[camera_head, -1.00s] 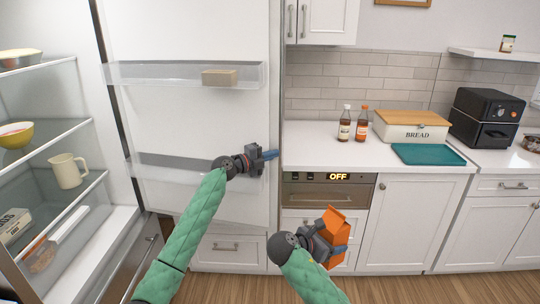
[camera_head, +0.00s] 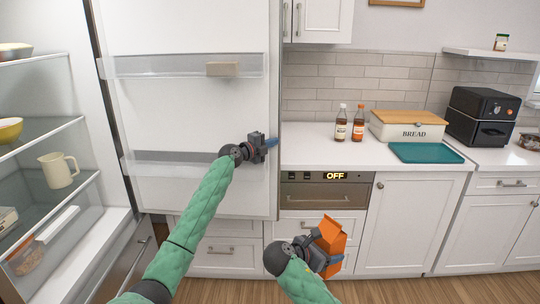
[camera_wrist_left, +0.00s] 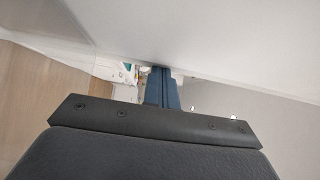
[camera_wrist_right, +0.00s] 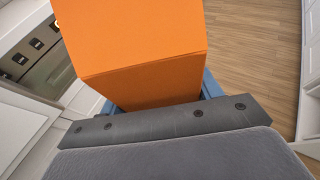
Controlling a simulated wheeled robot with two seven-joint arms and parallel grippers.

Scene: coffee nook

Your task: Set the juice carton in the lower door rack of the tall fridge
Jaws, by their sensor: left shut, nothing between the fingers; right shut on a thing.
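The orange juice carton (camera_head: 331,238) is held upright, slightly tilted, in my right gripper (camera_head: 326,258), in front of the white drawers; it also fills the top of the right wrist view (camera_wrist_right: 135,50). My left gripper (camera_head: 268,145) is shut and empty at the free edge of the open fridge door (camera_head: 190,110). In the left wrist view its blue fingers (camera_wrist_left: 161,85) are together beside a pale surface. The lower door rack (camera_head: 143,165) runs across the door, its right part partly hidden behind my left gripper and forearm. The upper door rack (camera_head: 150,67) holds a tan block (camera_head: 222,69).
Fridge shelves (camera_head: 40,135) at left hold a cream pitcher (camera_head: 60,170) and a yellow bowl (camera_head: 10,129). The counter (camera_head: 340,160) carries two bottles, a bread box (camera_head: 408,126), a teal tray (camera_head: 426,153) and a black appliance (camera_head: 482,117). Floor is visible below the cabinets.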

